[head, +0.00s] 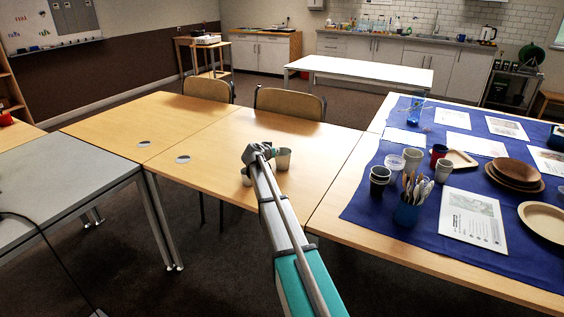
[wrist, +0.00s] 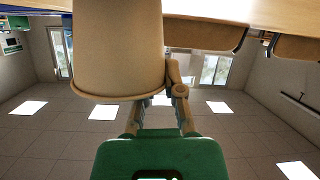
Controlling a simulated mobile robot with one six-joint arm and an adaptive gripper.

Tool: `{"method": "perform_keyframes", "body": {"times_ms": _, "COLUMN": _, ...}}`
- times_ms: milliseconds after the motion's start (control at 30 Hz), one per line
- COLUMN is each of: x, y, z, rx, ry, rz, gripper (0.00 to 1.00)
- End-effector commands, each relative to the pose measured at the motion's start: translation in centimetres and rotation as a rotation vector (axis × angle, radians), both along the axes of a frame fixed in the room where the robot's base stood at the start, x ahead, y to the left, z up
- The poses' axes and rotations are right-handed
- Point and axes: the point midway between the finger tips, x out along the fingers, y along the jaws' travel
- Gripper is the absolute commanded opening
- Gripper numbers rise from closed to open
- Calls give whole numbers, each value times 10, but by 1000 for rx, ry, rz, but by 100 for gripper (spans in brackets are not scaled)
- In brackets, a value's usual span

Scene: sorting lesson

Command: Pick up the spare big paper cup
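One finger of my gripper shows beside the cup's right edge; the other is mostly hidden behind the cup. I cannot tell whether the fingers touch or hold it, or which cup this is.
A blue cloth (head: 400,213) on the right table bears cups, a cutlery holder (head: 407,212), wooden plates (head: 514,172) and paper sheets. Two chairs (head: 290,102) stand behind the middle table. The middle table's left part (head: 130,125) is mostly clear.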

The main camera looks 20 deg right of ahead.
Motion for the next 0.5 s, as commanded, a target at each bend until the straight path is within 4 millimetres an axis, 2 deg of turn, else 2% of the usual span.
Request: {"method": "perform_keyframes", "body": {"times_ms": 500, "x": 0, "y": 0, "z": 2, "rx": 0, "ry": 0, "rz": 0, "gripper": 0}}
